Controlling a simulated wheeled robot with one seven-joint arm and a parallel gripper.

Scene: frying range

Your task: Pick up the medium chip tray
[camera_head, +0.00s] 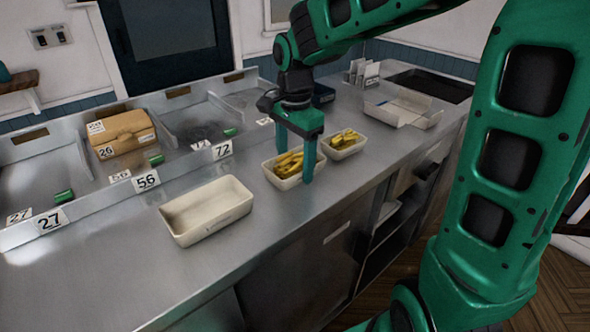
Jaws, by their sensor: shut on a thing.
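The medium chip tray (280,182) is a cream rectangular tray holding yellow chips, in the middle of the metal counter. My green gripper (294,167) points down over it, with one finger on the far side and one on the near side. It is shut on the tray. The fingers hide part of the tray and chips. I cannot tell whether the tray's base touches the counter. A smaller chip tray (345,153) with chips stands to its right. A larger, empty cream tray (207,212) stands to its left.
A ledge with number cards 27 (50,221), 56 (146,181) and 72 (222,150) runs behind the trays. A brown box (124,134) sits in a rear bay. An open white carton (403,108) lies at right. The counter (130,265) is bare front left.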

